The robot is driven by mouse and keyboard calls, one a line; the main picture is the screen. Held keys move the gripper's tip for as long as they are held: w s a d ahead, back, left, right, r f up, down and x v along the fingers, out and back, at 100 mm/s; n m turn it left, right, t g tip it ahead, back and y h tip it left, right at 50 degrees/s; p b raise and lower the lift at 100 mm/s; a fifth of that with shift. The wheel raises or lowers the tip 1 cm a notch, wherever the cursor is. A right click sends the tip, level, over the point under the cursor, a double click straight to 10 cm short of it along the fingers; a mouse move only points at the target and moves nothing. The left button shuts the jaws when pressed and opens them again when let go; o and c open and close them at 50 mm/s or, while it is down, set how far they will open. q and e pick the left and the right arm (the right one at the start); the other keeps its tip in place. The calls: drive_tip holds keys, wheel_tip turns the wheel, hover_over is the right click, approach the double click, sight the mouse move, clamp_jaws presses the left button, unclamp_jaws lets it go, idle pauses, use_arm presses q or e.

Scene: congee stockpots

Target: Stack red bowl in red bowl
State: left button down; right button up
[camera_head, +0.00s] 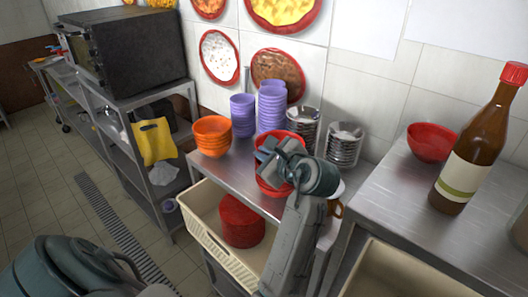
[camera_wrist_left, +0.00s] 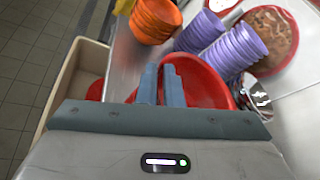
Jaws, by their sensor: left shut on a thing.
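My left gripper (camera_head: 268,154) is shut on the rim of a red bowl (camera_head: 273,187) at the front edge of the middle steel counter. In the left wrist view, the fingers (camera_wrist_left: 167,84) are close together at the near side of the red bowl (camera_wrist_left: 207,82). The gripper hides part of it in the head view, so I cannot tell whether it touches the counter or what is under it. Another red bowl (camera_head: 432,143) stands upright on the right counter, apart from the gripper. My right gripper is not in view.
Orange bowls (camera_head: 212,136), purple bowls (camera_head: 271,106) and metal bowls (camera_head: 345,143) stand stacked on the middle counter (camera_head: 205,172). A brown bottle (camera_head: 478,140) stands beside the red bowl on the right counter (camera_head: 400,187). A cream crate (camera_head: 203,227) below holds a red object (camera_head: 241,220).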

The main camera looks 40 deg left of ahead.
use_arm(q)
drive_tip(key=shift+f, duration=0.35)
idle(0.6)
drive_tip(key=c, duration=1.5)
unclamp_jaws()
drive_tip(key=shift+w+d, duration=0.1)
